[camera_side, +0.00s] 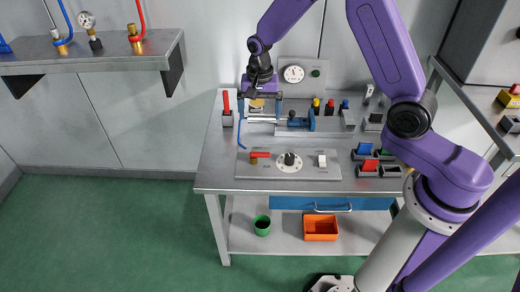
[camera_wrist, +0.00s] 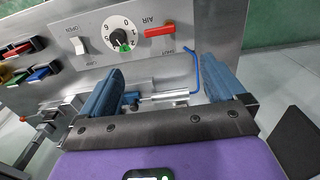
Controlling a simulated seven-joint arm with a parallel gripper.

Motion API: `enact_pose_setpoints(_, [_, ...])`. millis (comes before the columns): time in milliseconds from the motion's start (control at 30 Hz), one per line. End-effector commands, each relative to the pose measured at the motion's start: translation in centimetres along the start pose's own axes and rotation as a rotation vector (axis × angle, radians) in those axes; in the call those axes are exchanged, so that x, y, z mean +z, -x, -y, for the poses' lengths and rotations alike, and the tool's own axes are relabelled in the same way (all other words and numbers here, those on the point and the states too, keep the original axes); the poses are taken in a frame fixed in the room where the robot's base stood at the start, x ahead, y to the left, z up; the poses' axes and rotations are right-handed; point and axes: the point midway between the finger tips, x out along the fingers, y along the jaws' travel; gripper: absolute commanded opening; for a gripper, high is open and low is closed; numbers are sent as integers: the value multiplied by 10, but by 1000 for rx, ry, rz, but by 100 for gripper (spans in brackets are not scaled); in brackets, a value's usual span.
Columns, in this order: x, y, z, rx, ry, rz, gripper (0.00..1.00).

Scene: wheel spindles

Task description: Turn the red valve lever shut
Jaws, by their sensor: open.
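The red valve lever (camera_side: 260,154) lies level along the left part of the grey control panel (camera_side: 325,172), with a brass-coloured fitting under its left end. In the wrist view the lever (camera_wrist: 160,31) sits beside upside-down AIR lettering, to the right of the numbered dial (camera_wrist: 122,37). My gripper (camera_side: 259,112) is open, behind the panel and above the bench's back-left part, apart from the lever. In the wrist view its two blue fingers (camera_wrist: 168,75) are wide apart with nothing gripped. A silver rod (camera_wrist: 165,97) shows beyond, between the fingers.
A red-handled item (camera_side: 226,105) is at the bench's left edge. A white switch (camera_side: 322,159) and colored blocks (camera_side: 369,165) are to the right. A clamp (camera_side: 300,122) is behind the panel.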

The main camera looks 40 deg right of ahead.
Motion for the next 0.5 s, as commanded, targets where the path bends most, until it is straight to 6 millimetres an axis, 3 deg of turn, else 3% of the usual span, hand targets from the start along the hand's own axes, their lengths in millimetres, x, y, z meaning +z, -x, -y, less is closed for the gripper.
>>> enact_pose_setpoints(500, [1, -90, -1, 4, 2, 3, 97])
